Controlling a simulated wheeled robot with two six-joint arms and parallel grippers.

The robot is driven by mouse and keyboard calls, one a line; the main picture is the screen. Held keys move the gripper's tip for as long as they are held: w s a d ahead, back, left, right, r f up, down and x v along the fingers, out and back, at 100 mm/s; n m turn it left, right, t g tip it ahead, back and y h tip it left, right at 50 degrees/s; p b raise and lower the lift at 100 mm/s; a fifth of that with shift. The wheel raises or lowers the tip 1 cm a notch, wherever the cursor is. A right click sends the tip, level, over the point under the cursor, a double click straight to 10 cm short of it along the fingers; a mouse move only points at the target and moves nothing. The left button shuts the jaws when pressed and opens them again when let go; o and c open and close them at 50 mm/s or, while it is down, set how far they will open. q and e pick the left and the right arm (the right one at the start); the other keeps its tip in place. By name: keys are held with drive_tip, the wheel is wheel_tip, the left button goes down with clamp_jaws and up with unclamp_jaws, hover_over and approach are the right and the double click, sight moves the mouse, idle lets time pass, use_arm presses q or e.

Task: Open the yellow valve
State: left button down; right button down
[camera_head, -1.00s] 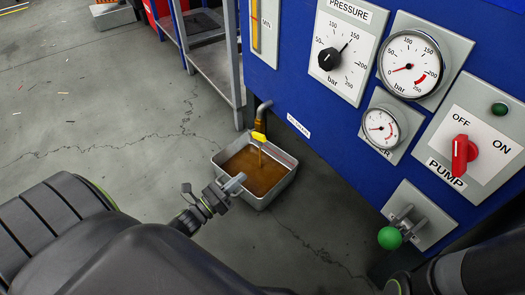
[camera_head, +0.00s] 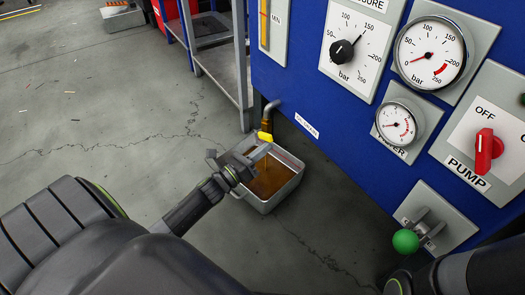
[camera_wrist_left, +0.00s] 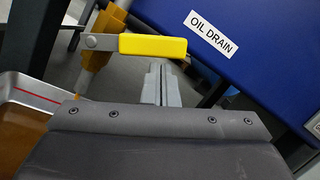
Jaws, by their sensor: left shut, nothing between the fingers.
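The yellow valve handle (camera_head: 265,136) sits on a brass drain pipe low at the edge of the blue cabinet. In the left wrist view the yellow handle (camera_wrist_left: 153,45) lies roughly level, pointing right from the brass valve body (camera_wrist_left: 96,50). My left gripper (camera_head: 260,151) is shut and empty, just below the handle in the head view. In the wrist view its closed fingers (camera_wrist_left: 161,85) end just under the handle's right half; I cannot tell whether they touch it. My right gripper is not in view.
A metal tray (camera_head: 266,206) of brown oil stands under the pipe. The blue cabinet (camera_head: 292,88) carries gauges, a red pump switch (camera_head: 484,150) and a green-knobbed lever (camera_head: 405,241). A grey shelf (camera_head: 222,72) stands behind. The floor at left is mostly clear.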

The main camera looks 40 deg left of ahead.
use_arm(q)
drive_tip(key=shift+r, duration=0.1)
drive_tip(key=shift+r+n+p, duration=0.15)
drive_tip(key=shift+n+p, duration=0.25)
drive_tip(key=shift+p, duration=0.1)
